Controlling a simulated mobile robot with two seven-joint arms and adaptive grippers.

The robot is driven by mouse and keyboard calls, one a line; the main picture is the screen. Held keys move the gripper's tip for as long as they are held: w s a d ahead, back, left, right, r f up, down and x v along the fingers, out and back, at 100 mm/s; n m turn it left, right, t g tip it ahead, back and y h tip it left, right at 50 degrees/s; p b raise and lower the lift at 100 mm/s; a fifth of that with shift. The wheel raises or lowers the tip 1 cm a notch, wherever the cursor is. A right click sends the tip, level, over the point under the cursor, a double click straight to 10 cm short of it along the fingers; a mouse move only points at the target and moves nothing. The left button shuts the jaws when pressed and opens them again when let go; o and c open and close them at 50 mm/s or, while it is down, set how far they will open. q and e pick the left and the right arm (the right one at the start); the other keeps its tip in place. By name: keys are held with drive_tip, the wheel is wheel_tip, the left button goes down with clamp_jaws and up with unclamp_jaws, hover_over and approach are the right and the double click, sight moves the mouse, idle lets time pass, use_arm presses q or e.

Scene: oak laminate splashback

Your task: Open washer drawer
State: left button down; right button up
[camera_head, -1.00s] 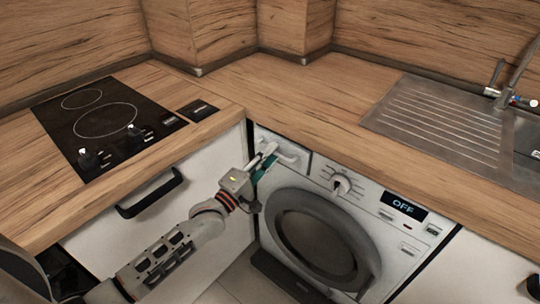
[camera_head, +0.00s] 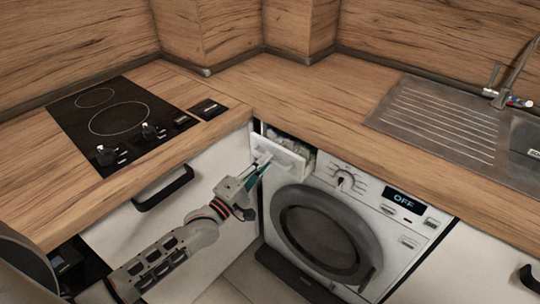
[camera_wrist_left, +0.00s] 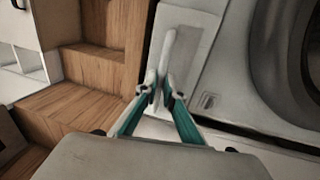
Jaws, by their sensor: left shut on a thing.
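The washer (camera_head: 325,235) stands under the counter, with its round door shut and its display reading OFF. Its drawer (camera_head: 285,153) at the upper left of the front is pulled out, and the inside of the drawer shows behind its front panel. My left gripper (camera_head: 262,163) is shut on the drawer's handle. In the left wrist view the two teal fingers (camera_wrist_left: 160,97) close around the white handle (camera_wrist_left: 165,60) on the drawer front (camera_wrist_left: 188,38). My right gripper is not in view.
A cabinet with a black handle (camera_head: 163,188) is left of the washer, close to my left arm. A hob (camera_head: 115,125) and a steel sink (camera_head: 440,118) are set in the wooden counter (camera_head: 270,92). The counter between them is clear.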

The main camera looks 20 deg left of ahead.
use_arm(q)
drive_tip(key=r+p+v, duration=0.2)
drive_tip(key=p+v, duration=0.2)
drive_tip(key=v, duration=0.8)
drive_tip(key=shift+s+r, duration=0.15)
drive_tip(key=shift+s, duration=0.2)
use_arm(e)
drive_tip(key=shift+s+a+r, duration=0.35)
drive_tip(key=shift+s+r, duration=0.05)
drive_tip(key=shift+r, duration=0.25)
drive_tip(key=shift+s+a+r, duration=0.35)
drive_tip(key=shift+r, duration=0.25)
use_arm(q)
drive_tip(key=c, duration=2.2)
unclamp_jaws()
drive_tip(key=shift+o, duration=0.2)
drive_tip(key=shift+a, duration=0.1)
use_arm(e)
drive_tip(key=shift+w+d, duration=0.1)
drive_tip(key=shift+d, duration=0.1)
use_arm(q)
drive_tip(key=v, duration=1.2)
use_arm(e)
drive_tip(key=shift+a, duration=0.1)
use_arm(q)
drive_tip(key=shift+r, duration=0.1)
